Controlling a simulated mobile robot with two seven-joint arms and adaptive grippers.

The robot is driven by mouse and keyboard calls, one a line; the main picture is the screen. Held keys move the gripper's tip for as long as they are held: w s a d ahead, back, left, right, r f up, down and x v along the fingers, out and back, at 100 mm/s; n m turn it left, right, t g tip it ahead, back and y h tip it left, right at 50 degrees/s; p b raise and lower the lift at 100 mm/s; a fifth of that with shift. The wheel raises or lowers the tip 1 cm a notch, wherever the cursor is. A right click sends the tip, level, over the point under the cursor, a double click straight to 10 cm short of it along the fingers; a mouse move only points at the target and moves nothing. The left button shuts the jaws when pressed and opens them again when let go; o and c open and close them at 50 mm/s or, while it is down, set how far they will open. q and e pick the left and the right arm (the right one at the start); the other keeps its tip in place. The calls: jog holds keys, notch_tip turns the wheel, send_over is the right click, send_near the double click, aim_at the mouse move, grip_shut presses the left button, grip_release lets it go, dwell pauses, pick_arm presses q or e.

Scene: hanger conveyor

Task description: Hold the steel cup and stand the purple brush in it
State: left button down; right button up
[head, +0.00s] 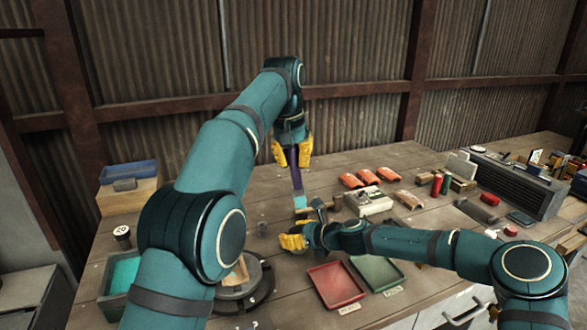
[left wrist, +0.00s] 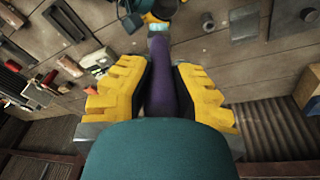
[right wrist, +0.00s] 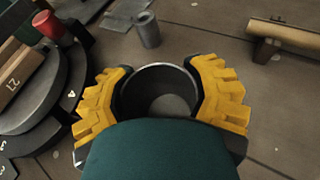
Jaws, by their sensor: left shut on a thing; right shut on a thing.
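My left gripper (head: 291,153) is shut on the purple brush (head: 297,178) and holds it upright above the table, with its pale teal-and-white end down. In the left wrist view the purple handle (left wrist: 160,75) runs between the yellow fingers. My right gripper (head: 292,242) is low over the table, shut around the steel cup (right wrist: 158,90). In the right wrist view the cup's mouth faces the camera and its inside looks empty. In the head view the cup is mostly hidden by the fingers. The brush is apart from the cup, above and behind it.
A red tray (head: 336,285) and a green tray (head: 377,272) lie in front of my right arm. A round dark turntable (head: 262,285) stands left, partly behind my left arm. A small grey cylinder (right wrist: 148,30) stands near the cup. Orange packets (head: 387,174) and a white box (head: 367,202) lie to the right.

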pick_arm(q)
jog(key=shift+s+f, duration=0.1)
jog(key=shift+f, duration=0.45)
notch_tip(320, 180, down, 9)
jog(key=shift+f, duration=0.2)
dwell(0.7)
jog(key=c, duration=1)
grip_release()
jog(key=shift+o, duration=0.2)
notch_tip(320, 180, up, 12)
jog(key=s, duration=0.1)
jog(key=shift+s+a, duration=0.3)
jog(key=shift+a, duration=0.15)
jog(key=shift+f, duration=0.1)
pick_arm(e)
jog(key=o, duration=1.4)
